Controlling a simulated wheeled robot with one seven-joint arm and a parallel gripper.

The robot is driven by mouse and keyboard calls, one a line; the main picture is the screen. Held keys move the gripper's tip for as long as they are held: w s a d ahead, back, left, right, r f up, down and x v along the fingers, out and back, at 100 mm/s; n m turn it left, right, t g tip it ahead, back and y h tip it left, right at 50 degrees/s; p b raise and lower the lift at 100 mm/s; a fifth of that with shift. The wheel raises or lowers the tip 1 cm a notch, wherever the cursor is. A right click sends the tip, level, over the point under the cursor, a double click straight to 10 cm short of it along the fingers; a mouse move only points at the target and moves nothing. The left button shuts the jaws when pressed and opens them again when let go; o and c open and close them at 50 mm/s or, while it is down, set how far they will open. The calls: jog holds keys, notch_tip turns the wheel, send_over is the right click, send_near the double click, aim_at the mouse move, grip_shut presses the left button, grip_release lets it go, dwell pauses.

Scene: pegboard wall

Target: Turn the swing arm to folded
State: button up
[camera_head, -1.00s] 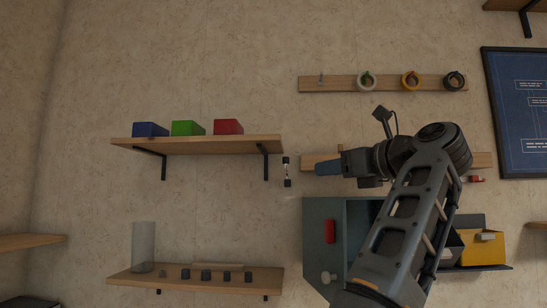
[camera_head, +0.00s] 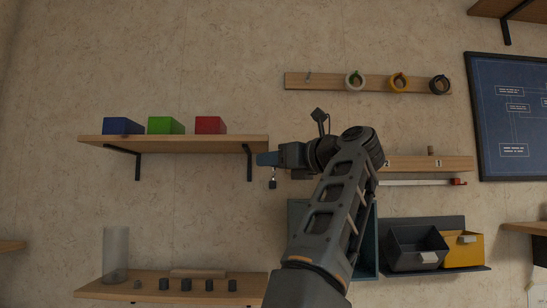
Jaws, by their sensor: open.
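A thin pale horizontal bar (camera_head: 418,183) with a red end (camera_head: 459,182) sits just below the right part of the wooden board marked 2 and 1. It looks like the swing arm, though its left end is hidden behind my arm. My gripper (camera_head: 268,159) is well to the left of the bar and points left, beside the right end of the upper shelf. It is open, with nothing seen between its fingers. A small dark-and-pale upright item (camera_head: 272,183) shows just below the fingertips; its top is hidden by them.
The wooden board (camera_head: 425,162) is partly behind my arm. A blue-grey cabinet (camera_head: 297,213) is mostly hidden by my arm. Dark and yellow bins (camera_head: 462,250) hang right of it. The upper shelf (camera_head: 190,144) holds three coloured blocks. Bare wall lies between the shelves.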

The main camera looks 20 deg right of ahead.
jog(key=shift+w, duration=0.1)
jog(key=shift+c, duration=0.5)
grip_shut()
